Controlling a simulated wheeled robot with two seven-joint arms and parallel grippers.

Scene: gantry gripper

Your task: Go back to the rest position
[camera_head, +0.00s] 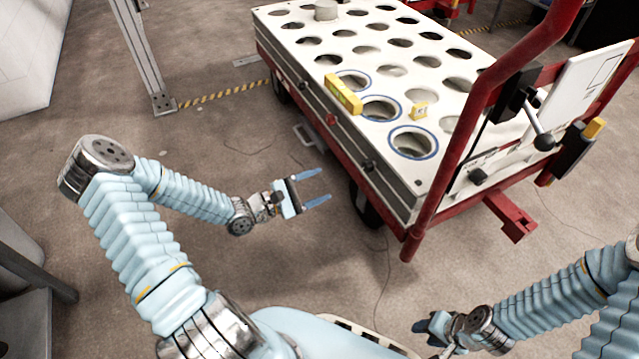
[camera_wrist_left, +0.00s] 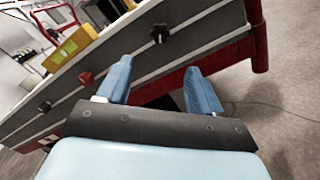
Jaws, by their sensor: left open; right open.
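My left gripper (camera_head: 318,187) is open and empty, held over the floor just left of the cart's side. It also shows in the left wrist view (camera_wrist_left: 160,82), its two blue fingers spread apart with the cart's side behind them. My right gripper (camera_head: 425,330) is at the bottom of the head view, low and close to my body. Its fingers are small and partly cut off from clear view, and no object shows in it.
A red-framed cart (camera_head: 400,190) with a white top full of round holes stands ahead. A yellow block (camera_head: 343,93) and a small yellow piece (camera_head: 418,111) are on it. A metal post (camera_head: 145,60) stands at the back left.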

